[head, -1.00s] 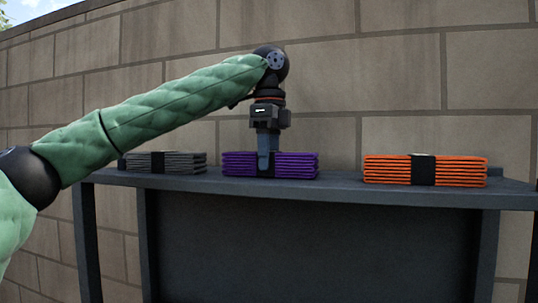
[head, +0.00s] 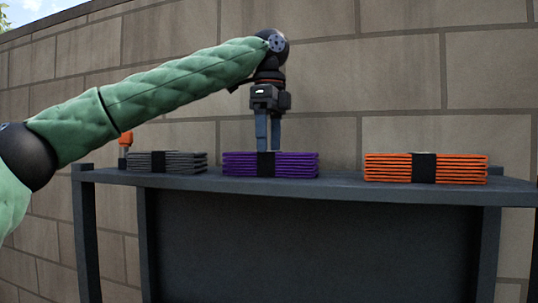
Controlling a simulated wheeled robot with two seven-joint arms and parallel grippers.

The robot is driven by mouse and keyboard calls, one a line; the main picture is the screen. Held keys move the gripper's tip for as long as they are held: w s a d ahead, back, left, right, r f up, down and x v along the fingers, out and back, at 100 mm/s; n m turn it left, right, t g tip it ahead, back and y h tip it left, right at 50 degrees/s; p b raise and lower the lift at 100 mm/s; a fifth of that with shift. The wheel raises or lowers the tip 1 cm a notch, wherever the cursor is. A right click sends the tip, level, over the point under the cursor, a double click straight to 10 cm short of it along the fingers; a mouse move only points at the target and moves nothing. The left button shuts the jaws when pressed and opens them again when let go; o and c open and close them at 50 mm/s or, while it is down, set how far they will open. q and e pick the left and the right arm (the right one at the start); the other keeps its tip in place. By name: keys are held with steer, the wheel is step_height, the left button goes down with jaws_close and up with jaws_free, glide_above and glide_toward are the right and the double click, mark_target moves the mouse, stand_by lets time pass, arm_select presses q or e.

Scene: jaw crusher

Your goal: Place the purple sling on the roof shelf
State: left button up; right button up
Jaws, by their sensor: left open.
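The purple sling (head: 298,165) is a folded stack with a black band around its middle. It lies flat on the dark grey roof shelf (head: 335,186), between a grey and an orange stack. My left gripper (head: 268,149) points straight down just above the middle of the purple sling, over its black band. Its two fingers are a little apart with nothing seen between them. Whether the fingertips still touch the top of the sling is hard to tell. My right gripper is not in view.
A grey folded stack (head: 188,162) lies to the left on the shelf and an orange folded stack (head: 375,167) to the right. A small orange-topped object (head: 126,140) stands at the far left end. A block wall (head: 410,80) rises close behind.

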arm_select(q)
step_height(320, 180, up, 9)
steer(key=b, duration=0.1)
steer(key=shift+f, duration=0.2)
stand_by(0.7)
